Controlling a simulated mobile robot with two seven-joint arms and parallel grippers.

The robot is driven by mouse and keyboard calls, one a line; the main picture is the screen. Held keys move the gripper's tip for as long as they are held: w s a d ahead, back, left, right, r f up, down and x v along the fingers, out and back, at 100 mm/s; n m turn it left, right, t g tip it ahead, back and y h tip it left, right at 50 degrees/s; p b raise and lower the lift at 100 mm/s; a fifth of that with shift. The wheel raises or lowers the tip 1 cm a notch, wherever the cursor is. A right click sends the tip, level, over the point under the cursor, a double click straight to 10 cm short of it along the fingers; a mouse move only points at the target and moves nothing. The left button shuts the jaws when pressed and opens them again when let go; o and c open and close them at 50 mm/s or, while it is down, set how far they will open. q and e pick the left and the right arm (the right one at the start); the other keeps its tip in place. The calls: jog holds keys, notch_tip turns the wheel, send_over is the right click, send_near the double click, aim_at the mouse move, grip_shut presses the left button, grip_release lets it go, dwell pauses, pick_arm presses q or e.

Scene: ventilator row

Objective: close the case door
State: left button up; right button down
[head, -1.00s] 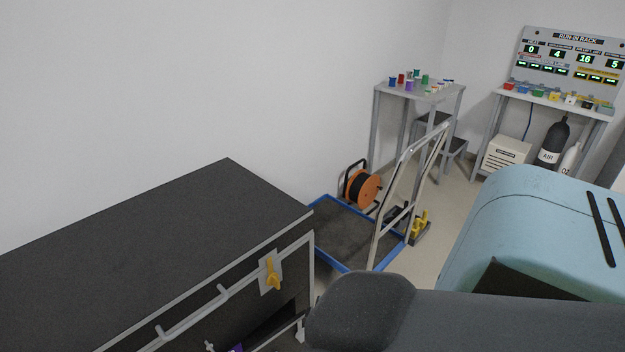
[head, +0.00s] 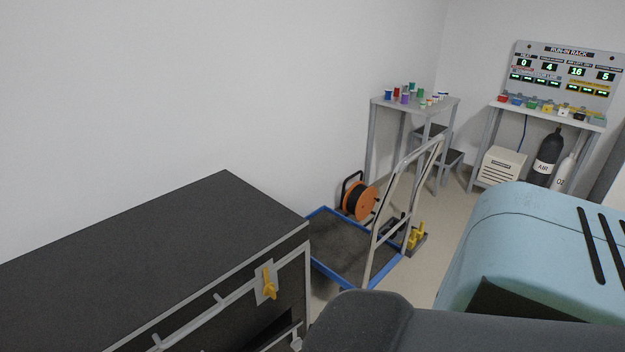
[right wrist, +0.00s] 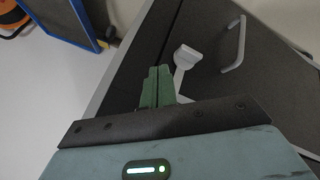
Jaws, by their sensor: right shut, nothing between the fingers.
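The large dark case (head: 170,235) with grey edge trim fills the lower left of the head view. A yellow latch (head: 268,284) on a grey plate sits on its front near the right corner. Below it, a dark panel edged in grey shows at the bottom; how far the door stands open cannot be told. In the right wrist view my right gripper (right wrist: 157,85) is shut and empty, its green fingertips in front of a dark panel (right wrist: 270,90). A pale T-shaped fitting (right wrist: 186,56) and a pale bar handle (right wrist: 236,45) are just beyond the fingers. Contact is unclear. My left gripper is out of view.
Tables and a run-in rack (head: 567,75) stand behind. Floor shows between them.

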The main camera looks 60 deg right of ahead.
jog(key=s+d+r+p, duration=0.2)
jog(key=s+r+p, duration=0.1)
jog(key=s+r, duration=0.3)
jog(key=shift+r+p, duration=0.4)
jog(key=shift+r, duration=0.55)
